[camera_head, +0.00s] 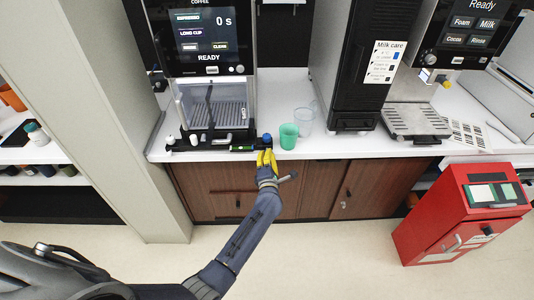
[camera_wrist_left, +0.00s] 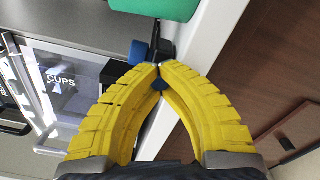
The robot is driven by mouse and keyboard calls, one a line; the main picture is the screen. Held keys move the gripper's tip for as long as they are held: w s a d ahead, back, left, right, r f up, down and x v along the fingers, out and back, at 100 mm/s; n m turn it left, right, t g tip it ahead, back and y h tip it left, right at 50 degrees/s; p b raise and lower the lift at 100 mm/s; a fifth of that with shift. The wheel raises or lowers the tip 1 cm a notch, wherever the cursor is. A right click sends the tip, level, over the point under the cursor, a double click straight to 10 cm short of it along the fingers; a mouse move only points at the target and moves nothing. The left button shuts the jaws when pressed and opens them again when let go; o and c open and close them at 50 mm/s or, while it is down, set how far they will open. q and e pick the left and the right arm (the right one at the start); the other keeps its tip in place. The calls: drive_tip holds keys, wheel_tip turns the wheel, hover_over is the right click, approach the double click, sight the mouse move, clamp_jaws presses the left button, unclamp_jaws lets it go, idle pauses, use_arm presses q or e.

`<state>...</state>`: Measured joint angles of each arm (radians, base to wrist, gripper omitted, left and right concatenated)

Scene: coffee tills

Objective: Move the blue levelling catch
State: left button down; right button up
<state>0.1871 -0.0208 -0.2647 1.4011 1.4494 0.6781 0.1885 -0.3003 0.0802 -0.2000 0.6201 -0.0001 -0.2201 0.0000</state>
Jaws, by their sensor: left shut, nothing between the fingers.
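The blue levelling catch (camera_head: 267,139) is a small blue knob at the front right corner of the left coffee machine's base, by the counter edge. In the left wrist view a blue knob (camera_wrist_left: 138,50) on a dark mount shows just beyond the fingertips. A second bit of blue shows in the gap under the fingers. My left gripper (camera_head: 266,156) has yellow fingers and is at the counter's front edge, just in front of the catch. Its tips meet in the left wrist view (camera_wrist_left: 160,68), with nothing held. I cannot tell whether they touch the catch.
A green cup (camera_head: 289,136) and a clear cup (camera_head: 305,120) stand right of the catch. A green level (camera_head: 243,148) lies along the machine's front. A second machine's drip tray (camera_head: 416,120) is further right. A red box (camera_head: 455,215) stands on the floor at right.

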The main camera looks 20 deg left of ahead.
use_arm(q)
drive_tip(key=shift+s+d, duration=0.15)
drive_tip(key=shift+s, duration=0.25)
drive_tip(key=c, duration=2.1)
unclamp_jaws()
drive_tip(key=o, duration=0.6)
drive_tip(key=v, duration=1.2)
drive_tip(key=shift+d+r, duration=0.1)
